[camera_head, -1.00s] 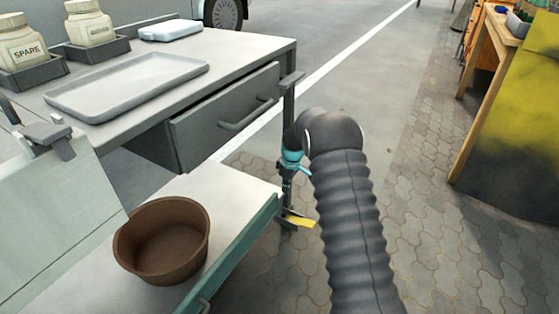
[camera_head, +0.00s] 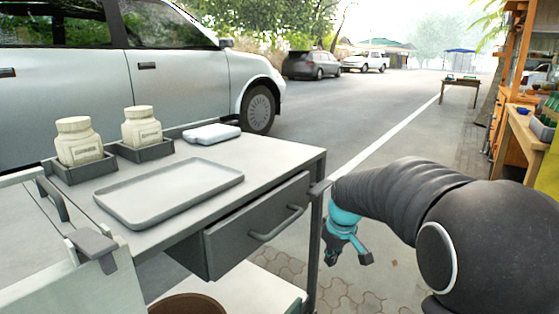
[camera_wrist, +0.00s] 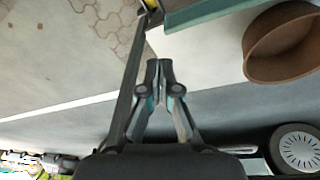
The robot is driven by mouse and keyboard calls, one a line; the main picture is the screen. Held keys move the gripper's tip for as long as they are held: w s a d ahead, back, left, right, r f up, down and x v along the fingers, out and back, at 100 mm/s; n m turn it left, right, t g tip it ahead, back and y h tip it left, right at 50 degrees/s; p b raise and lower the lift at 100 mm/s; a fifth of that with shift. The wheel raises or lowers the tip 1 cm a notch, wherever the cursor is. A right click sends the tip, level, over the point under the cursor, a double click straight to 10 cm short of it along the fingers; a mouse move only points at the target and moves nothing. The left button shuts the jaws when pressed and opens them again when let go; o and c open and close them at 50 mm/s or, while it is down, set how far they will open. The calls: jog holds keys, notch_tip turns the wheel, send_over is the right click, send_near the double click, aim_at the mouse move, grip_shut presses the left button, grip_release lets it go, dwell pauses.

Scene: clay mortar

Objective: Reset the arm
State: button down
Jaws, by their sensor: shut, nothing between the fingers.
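My arm, wrapped in a dark ribbed sleeve, reaches in from the right in the head view. My gripper (camera_head: 349,257) hangs at its end beside the front right corner of the grey cart, past the drawer, with a teal band above its dark fingers. In the wrist view my gripper (camera_wrist: 159,66) has its fingertips together with nothing between them. A dark post of the cart runs close along its left side in that view. Whether the gripper touches the post I cannot tell.
The cart (camera_head: 262,150) carries a grey tray (camera_head: 170,192), two jars (camera_head: 78,141) (camera_head: 141,127) in dark holders and a pale blue case (camera_head: 211,134). Its drawer (camera_head: 258,228) is below. A brown bowl (camera_wrist: 283,48) stands on the lower shelf. Open pavement lies right of the cart.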

jog(key=s+d+r+m+t+p, duration=0.1)
jog(key=s+r+m, duration=0.1)
jog(key=s+r, duration=0.45)
jog(key=s+r+m+p, duration=0.1)
jog(key=s+r, duration=0.2)
jog(key=s, duration=0.7)
jog(key=s+d+m+t+p, duration=0.1)
jog(key=s+m, duration=0.2)
jog(key=s, duration=1)
jog(key=shift+s+d+t+h, duration=0.2)
jog(key=shift+s+t+h, duration=0.1)
jog(key=shift+h, duration=0.1)
